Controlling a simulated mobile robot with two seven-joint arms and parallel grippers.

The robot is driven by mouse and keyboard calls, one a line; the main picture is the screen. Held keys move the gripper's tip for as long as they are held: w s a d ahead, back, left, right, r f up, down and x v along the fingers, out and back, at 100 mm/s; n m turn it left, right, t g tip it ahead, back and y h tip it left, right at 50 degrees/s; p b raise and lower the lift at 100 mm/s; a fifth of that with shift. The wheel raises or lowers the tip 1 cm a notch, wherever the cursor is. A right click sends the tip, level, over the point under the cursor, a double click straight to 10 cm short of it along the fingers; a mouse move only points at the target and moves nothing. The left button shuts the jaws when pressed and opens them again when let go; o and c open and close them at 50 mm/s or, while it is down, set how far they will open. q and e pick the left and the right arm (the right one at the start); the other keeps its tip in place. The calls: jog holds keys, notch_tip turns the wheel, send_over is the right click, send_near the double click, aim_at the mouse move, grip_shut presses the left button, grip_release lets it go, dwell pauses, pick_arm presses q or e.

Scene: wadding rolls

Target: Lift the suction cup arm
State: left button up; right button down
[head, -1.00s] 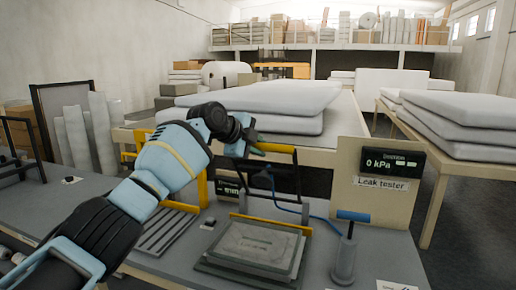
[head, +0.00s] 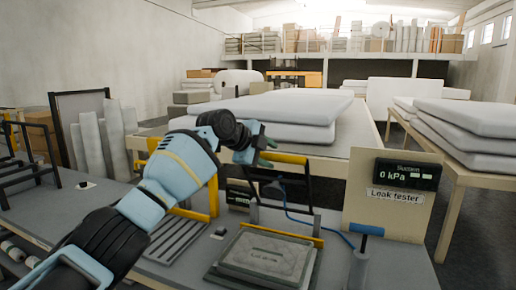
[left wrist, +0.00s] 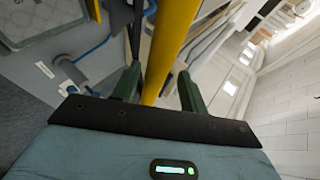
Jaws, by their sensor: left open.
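The suction cup arm stands at the leak tester station on the bench as a dark frame with a yellow bar (head: 288,158) across its top. A blue hose runs from it. My left gripper (head: 266,152) is at the left end of this bar. In the left wrist view, the yellow bar (left wrist: 170,45) passes between the open green fingers of my left gripper (left wrist: 158,88). I cannot tell whether either finger touches it. A grey framed pad (head: 265,255) lies on the bench below the bar. My right gripper is not in view.
The leak tester panel (head: 398,196), with a display reading 0 kPa, stands right of the bar. A blue-handled pump (head: 362,255) stands before it. A slatted rack (head: 175,238) lies left of the pad. White wadding slabs (head: 265,110) lie on the table behind.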

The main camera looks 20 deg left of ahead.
pick_arm(q)
jog(key=v, duration=0.6)
jog(key=shift+s+r, duration=0.15)
jog(key=shift+r, duration=0.05)
jog(key=shift+a, duration=0.1)
jog(key=shift+f, duration=0.1)
